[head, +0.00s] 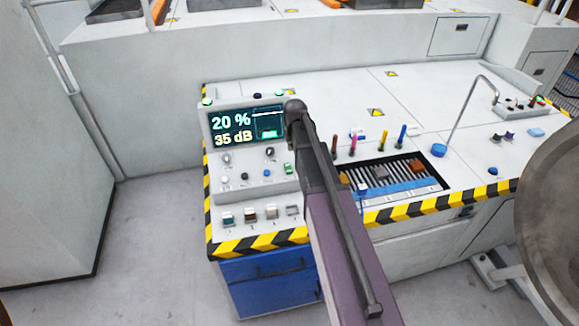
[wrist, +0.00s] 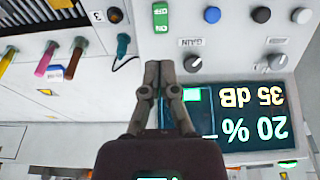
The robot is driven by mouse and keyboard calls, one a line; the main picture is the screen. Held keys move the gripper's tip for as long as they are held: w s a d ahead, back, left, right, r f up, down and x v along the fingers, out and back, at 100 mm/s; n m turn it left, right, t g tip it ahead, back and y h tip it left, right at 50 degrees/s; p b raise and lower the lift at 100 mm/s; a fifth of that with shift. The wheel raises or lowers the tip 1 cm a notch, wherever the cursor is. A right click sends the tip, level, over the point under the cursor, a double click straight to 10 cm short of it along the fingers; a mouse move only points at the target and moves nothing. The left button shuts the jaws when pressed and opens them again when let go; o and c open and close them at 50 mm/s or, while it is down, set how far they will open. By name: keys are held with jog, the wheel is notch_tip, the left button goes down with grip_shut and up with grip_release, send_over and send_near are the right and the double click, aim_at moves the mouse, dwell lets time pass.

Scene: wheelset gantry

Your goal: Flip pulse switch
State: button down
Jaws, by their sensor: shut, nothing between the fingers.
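A green rocker switch (wrist: 160,17) with white lettering sits on the light console panel in the wrist view. It is the likely pulse switch, though no pulse label is readable. In the head view it shows as a small green switch (head: 288,168) on the console front. My gripper (wrist: 158,65) is shut and empty, its fingertips just below the switch in the wrist picture. Whether they touch the panel cannot be told. In the head view my arm hides the gripper.
The screen (head: 245,126) reads 20 % and 35 dB. A GAIN knob (wrist: 193,64) and a blue button (wrist: 212,14) lie close right of the fingers. A teal connector (wrist: 122,45) with a cable is close left. Several coloured probes stand beside a recessed tray (head: 436,178).

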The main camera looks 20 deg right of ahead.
aim_at(290, 170)
jog(key=shift+f, duration=0.1)
jog(key=b+x, duration=1.3)
jog(key=shift+w+f+b, duration=0.15)
jog(key=shift+f+b, duration=0.15)
jog(key=shift+f, duration=0.1)
dwell(0.4)
jog(key=shift+d, duration=0.1)
dwell(0.4)
